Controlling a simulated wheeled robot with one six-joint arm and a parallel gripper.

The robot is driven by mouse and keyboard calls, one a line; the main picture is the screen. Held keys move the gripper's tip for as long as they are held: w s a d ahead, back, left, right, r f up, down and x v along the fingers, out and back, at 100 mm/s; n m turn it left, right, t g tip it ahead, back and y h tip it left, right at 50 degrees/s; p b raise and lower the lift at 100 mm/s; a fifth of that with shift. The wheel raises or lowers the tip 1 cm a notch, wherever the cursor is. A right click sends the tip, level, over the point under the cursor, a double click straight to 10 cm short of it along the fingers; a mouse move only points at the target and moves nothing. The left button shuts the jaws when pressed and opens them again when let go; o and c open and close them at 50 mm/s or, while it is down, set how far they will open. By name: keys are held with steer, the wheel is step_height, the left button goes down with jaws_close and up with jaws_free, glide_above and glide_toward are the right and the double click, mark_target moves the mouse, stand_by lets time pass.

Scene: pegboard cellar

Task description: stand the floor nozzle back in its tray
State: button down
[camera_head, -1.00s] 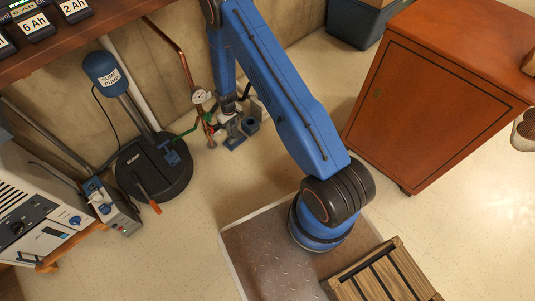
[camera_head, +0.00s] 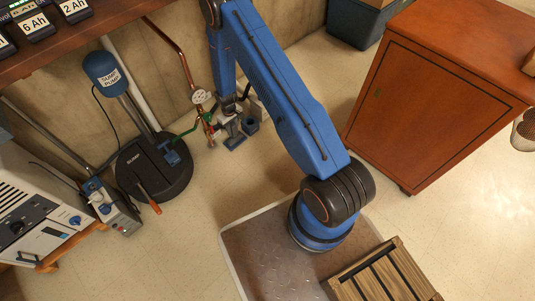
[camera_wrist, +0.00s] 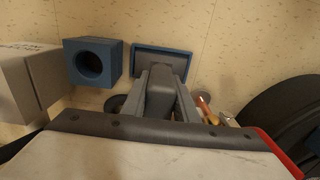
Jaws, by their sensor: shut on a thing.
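My gripper (camera_wrist: 162,98) is shut on a grey piece, which I take to be the floor nozzle (camera_wrist: 160,92), between its two grey fingers. The blue tray (camera_wrist: 142,58) is on the floor just beyond the nozzle in the wrist view. The nozzle's far end overlaps the tray there; I cannot tell whether it touches the tray's base. In the head view, my gripper is low by the wall, and the tray (camera_head: 235,143) shows just below it. The nozzle is small and partly hidden there.
A blue block with a round hole (camera_wrist: 93,62) stands left of the tray. A pipe with a gauge (camera_head: 201,96) runs down the wall close by. A black round sump lid (camera_head: 155,175) lies to the left. A red-brown cabinet (camera_head: 430,95) stands right. Open floor lies in front.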

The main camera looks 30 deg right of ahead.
mark_target(232, 124)
steer(key=shift+f, duration=0.8)
stand_by(1.4)
steer(key=c, duration=0.8)
jaws_free()
steer(key=shift+c, duration=0.2)
steer(key=shift+r, duration=3.5)
